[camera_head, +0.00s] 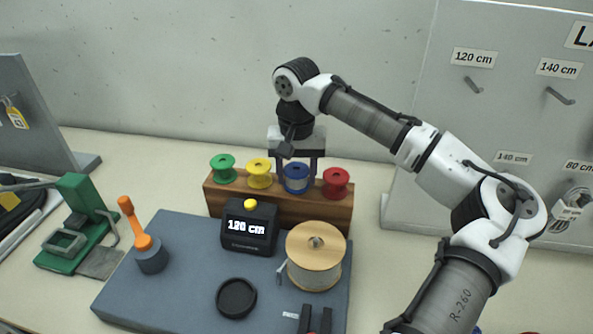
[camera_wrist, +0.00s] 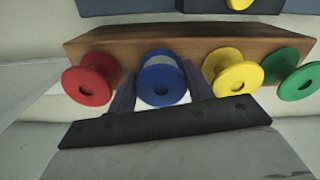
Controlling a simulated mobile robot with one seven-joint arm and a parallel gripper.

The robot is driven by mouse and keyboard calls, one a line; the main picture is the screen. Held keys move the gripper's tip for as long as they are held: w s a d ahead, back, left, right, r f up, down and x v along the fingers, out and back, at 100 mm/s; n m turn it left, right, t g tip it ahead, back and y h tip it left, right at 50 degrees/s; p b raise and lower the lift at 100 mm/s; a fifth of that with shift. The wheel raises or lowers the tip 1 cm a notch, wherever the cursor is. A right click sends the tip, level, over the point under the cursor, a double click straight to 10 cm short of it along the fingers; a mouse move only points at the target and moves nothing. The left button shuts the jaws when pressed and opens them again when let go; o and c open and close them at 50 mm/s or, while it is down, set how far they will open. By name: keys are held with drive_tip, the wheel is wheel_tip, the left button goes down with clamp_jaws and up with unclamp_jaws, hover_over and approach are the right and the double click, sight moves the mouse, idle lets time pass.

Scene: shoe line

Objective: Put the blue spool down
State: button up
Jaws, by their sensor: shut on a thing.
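The blue spool (camera_head: 297,178) is at the wooden rack (camera_head: 281,212), between the yellow spool (camera_head: 260,172) and the red spool (camera_head: 335,182). My gripper (camera_head: 297,170) comes down from above, its two fingers on either side of the blue spool. In the wrist view the blue spool (camera_wrist: 162,82) sits between the dark fingers (camera_wrist: 160,92), in line with the other spools at the rack (camera_wrist: 190,42). I cannot tell whether it rests fully on the rack.
The green spool (camera_head: 223,168) is at the rack's left end. In front stand a black display reading 120 cm (camera_head: 249,228) and a large wooden reel (camera_head: 316,262) on a grey mat (camera_head: 185,285). A pegboard (camera_head: 500,110) stands right, beside my arm.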

sight(297, 171)
drive_tip(key=shift+f, duration=0.15)
drive_tip(key=o, duration=0.9)
drive_tip(key=shift+r, duration=0.2)
wheel_tip(297, 171, up, 12)
drive_tip(key=shift+b, duration=0.9)
drive_tip(key=shift+f, duration=0.1)
